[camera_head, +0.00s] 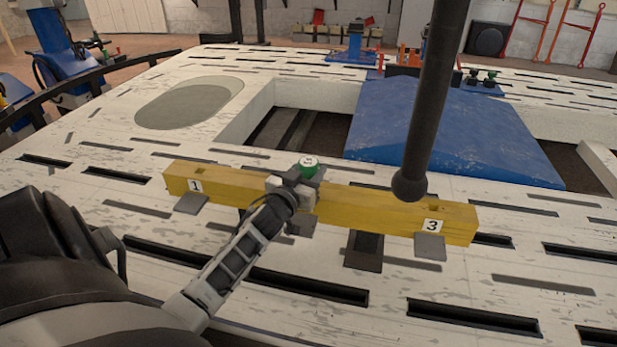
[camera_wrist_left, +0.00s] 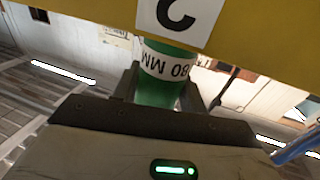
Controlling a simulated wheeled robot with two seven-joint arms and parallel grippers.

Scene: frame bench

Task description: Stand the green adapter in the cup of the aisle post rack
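The green adapter (camera_head: 309,168) has a pale cap and stands at the middle of a yellow numbered beam (camera_head: 375,207). In the left wrist view the adapter (camera_wrist_left: 158,92) carries a white "80 MM" label, and the beam (camera_wrist_left: 90,25) with an upside-down "2" hides one end of it. My left gripper (camera_head: 300,185) reaches over the beam at its middle. Its two fingers (camera_wrist_left: 160,95) lie on either side of the adapter, with no clear gap showing. Whether the adapter sits in the beam or just above it, I cannot tell. I cannot make out a cup. My right gripper is not in view.
The beam has holes near the labels "1" (camera_head: 195,185) and "3" (camera_head: 431,226). A dark rod with a ball end (camera_head: 410,185) hangs in front of its right part. A blue sloped cover (camera_head: 450,135) and open recesses lie behind. The white slotted bench (camera_head: 90,215) is mostly clear.

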